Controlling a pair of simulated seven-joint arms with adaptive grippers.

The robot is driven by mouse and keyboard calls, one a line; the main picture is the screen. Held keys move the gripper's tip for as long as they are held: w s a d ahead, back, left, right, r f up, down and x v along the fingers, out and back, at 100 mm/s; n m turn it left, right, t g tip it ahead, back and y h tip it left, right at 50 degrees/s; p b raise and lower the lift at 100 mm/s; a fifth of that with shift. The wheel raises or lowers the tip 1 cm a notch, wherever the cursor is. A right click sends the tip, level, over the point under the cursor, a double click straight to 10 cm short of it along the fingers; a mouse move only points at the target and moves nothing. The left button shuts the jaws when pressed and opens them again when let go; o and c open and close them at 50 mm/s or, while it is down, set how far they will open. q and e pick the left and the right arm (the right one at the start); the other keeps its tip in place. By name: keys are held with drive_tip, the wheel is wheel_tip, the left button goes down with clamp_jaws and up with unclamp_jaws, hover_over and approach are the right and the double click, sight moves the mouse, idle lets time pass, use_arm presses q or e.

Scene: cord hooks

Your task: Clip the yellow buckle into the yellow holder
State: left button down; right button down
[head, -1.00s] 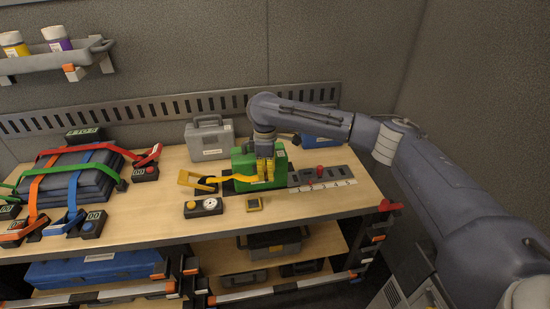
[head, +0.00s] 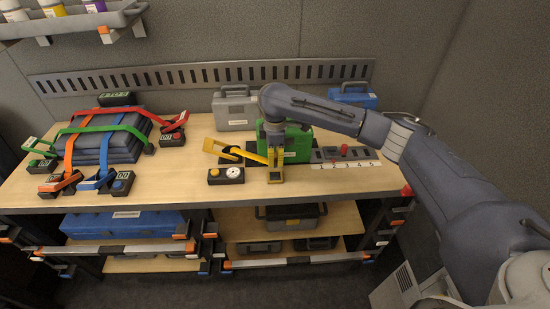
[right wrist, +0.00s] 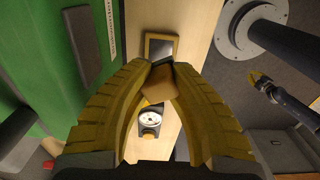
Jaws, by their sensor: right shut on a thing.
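My right gripper (head: 276,178) is shut on a yellow-tan piece that I take to be the yellow buckle (right wrist: 160,84). In the right wrist view it sits between the two fingertips. A yellow strap (head: 252,155) slants down from the left towards this gripper. A small yellow square with a dark middle, apparently the yellow holder (right wrist: 160,47), lies just beyond the fingertips. In the head view the gripper is over it and mostly hides it. I cannot tell whether buckle and square touch.
A green case (head: 297,142) stands close behind my right gripper. A black box with a white dial (head: 226,174) is to its left. A grey plate with a red knob (head: 343,150) lies to the right. Dark pads with coloured straps (head: 105,148) fill the left.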

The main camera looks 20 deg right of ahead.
sight(275, 176)
drive_tip(key=shift+f, duration=2.8)
drive_tip(key=shift+f, duration=0.6)
idle(0.8)
drive_tip(key=c, duration=1.2)
unclamp_jaws()
drive_tip(key=r, duration=1.2)
drive_tip(key=shift+s+a, duration=0.1)
drive_tip(key=shift+s, duration=0.1)
drive_tip(key=shift+f, duration=0.1)
